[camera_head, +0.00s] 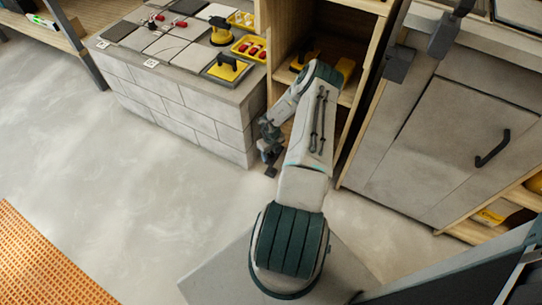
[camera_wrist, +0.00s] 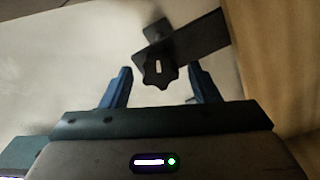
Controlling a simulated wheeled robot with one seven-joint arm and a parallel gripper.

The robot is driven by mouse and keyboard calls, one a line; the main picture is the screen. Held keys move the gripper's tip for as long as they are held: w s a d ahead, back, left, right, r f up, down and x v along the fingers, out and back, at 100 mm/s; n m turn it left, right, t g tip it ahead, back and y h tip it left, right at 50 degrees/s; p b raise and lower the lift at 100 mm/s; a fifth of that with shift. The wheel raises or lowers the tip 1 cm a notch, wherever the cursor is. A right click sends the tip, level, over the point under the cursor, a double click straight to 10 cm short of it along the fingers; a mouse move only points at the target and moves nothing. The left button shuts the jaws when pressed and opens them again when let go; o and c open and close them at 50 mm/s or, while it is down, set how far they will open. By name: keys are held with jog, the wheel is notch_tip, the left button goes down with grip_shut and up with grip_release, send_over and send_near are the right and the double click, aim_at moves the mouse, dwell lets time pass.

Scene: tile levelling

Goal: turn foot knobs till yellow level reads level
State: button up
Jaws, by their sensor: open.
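A dark, star-shaped knob (camera_wrist: 154,76) with a pale mark on its face shows in the wrist view. It stands on a dark flat bracket (camera_wrist: 200,38). My gripper (camera_wrist: 161,70) is open, with one blue finger on each side of the knob and a gap to both. In the head view my gripper (camera_head: 268,147) is a small dark shape in front of the right end of the grey block counter; the knob cannot be told apart there. I cannot pick out the yellow level or its bubble in either view.
An orange perforated mat (camera_head: 40,265) lies lower left. The floor between is clear.

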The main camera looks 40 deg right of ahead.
jog(key=shift+f, duration=0.3)
jog(key=c, duration=1)
jog(key=shift+o, duration=0.2)
jog(key=shift+m+p, duration=0.45)
jog(key=shift+m, duration=0.45)
jog(key=o, duration=1)
jog(key=shift+c, duration=0.2)
jog(key=shift+r, duration=0.1)
